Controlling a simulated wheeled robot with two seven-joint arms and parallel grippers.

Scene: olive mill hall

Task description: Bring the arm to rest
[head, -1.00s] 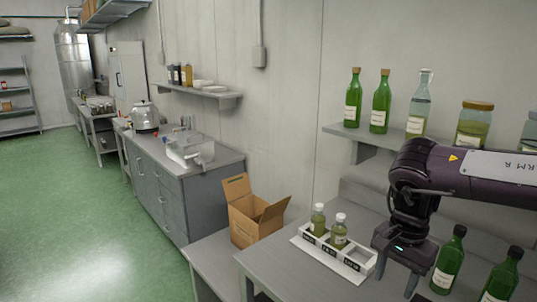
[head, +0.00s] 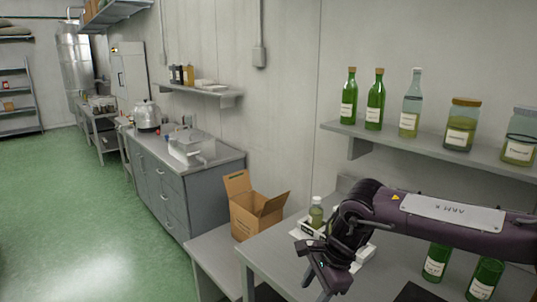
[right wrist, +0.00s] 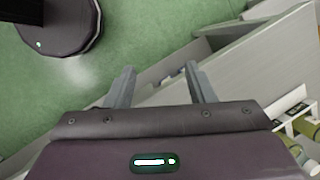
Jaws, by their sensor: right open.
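My right gripper (head: 316,277) is at the end of the dark purple arm that comes in from the right in the head view. It is over the front left part of the grey worktable (head: 268,262), in front of the white rack (head: 364,256). In the right wrist view its two fingers (right wrist: 161,86) are spread apart with nothing between them. They point over the table's edge and the green floor. My forearm and wrist hide much of the rack and some of the bottles in it. My left gripper is not in view.
A green-filled bottle (head: 316,212) stands in the rack. Green bottles (head: 437,262) (head: 484,278) stand behind and below my forearm. A wall shelf (head: 430,142) carries bottles and jars. An open cardboard box (head: 254,210) stands left of the table. The floor (head: 75,215) at left is clear.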

